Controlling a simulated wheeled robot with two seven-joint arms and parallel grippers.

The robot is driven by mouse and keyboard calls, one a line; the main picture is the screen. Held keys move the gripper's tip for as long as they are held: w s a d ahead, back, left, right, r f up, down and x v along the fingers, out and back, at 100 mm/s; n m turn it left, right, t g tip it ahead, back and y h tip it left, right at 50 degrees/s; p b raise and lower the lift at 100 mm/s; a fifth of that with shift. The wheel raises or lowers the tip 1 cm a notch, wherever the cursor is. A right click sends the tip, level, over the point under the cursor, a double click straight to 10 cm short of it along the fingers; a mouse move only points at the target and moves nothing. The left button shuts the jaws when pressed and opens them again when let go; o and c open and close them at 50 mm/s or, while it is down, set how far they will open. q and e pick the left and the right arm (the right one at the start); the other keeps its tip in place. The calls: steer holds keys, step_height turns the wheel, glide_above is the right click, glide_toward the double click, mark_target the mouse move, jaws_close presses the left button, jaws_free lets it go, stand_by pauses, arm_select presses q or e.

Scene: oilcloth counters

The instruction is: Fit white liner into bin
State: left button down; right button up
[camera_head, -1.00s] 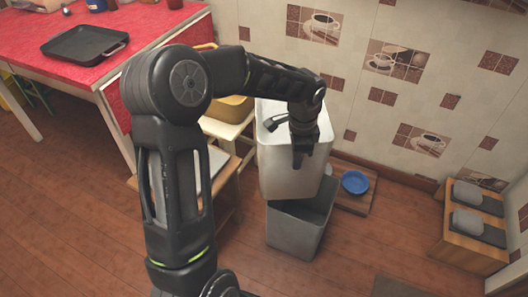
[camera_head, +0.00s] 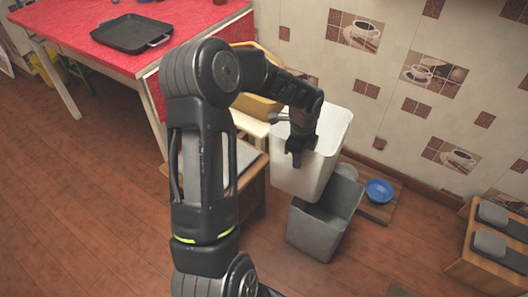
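The white liner (camera_head: 313,178), a tall open-topped box, hangs from my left gripper (camera_head: 296,157). The gripper appears shut on the liner's near rim, though the fingertips are small and partly hidden. The grey bin (camera_head: 318,232) stands open on the floor, just below and slightly right of the liner in the head view. The liner's lower end overlaps the bin's far left rim in the picture; I cannot tell whether they touch. Part of the bin's opening shows dark to the right of the liner. My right gripper is not in view.
A red-topped table (camera_head: 80,30) with a black tray (camera_head: 131,33) stands at the upper left. A blue bowl (camera_head: 379,190) sits on a low board (camera_head: 378,213) right of the bin. A wooden rack (camera_head: 478,262) stands at right. The tiled wall is behind.

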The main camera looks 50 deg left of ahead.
arm_select(q)
steer(key=shift+d+r, duration=0.1)
steer(key=shift+d, duration=0.05)
steer(key=shift+s, duration=0.1)
steer(key=shift+s+a+f, duration=0.15)
steer(key=shift+a+f, duration=0.05)
steer(key=shift+a, duration=0.2)
steer(key=shift+s+a+f, duration=0.1)
steer(key=shift+a+f, duration=0.05)
steer(key=shift+a, duration=0.25)
steer(key=shift+f, duration=0.15)
